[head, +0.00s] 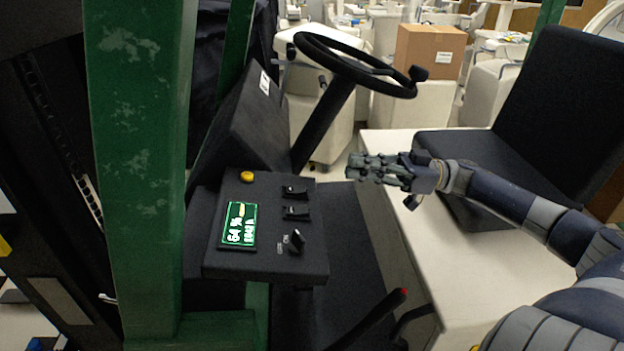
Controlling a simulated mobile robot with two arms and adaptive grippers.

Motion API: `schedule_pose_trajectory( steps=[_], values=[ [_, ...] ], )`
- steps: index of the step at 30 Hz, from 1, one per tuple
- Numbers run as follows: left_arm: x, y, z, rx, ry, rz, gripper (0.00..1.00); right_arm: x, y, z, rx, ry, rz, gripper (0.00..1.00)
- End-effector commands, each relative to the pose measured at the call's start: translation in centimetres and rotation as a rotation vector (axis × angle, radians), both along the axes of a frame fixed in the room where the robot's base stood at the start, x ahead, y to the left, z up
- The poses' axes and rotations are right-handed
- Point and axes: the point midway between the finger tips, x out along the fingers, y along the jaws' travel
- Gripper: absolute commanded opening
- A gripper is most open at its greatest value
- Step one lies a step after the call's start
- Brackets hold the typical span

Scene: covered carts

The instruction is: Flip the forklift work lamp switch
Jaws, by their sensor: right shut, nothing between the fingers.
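The forklift's black control panel (267,262) stands left of the middle, in front of the steering column. On its right side are two black rocker switches, an upper one (295,191) and a lower one (296,212). A taller black toggle switch (297,241) with small white lettering beside it sits near the front right corner. My right gripper (352,166) comes in from the right, shut and empty. It points left, beyond the panel's right edge and apart from the switches. My left gripper is not in view.
A green display (239,223) and a yellow button (247,176) share the panel. The steering wheel (352,66) rises behind it. A green mast post (140,170) stands left. A red-tipped lever (372,316) is in front. A black seat (535,115) is at right.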

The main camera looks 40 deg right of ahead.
Motion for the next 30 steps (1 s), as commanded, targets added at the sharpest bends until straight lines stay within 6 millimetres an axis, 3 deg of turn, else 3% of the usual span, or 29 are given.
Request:
schedule_pose_trajectory(
  steps=[8, 15, 28, 30],
  values=[
    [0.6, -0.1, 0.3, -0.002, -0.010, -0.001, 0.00, 0.5, 1.0, 0.3, 0.001, -0.002, 0.003, 0.00],
    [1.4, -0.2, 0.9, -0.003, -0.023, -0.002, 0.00, 2.3, 3.8, 1.1, 0.002, -0.005, 0.002, 0.00],
    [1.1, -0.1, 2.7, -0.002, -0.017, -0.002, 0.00, 5.3, 8.7, 2.2, 0.002, -0.005, 0.001, 0.00],
    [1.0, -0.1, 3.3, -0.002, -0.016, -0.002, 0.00, 5.1, 8.2, 0.6, 0.005, 0.003, -0.003, 0.00]
  ],
)
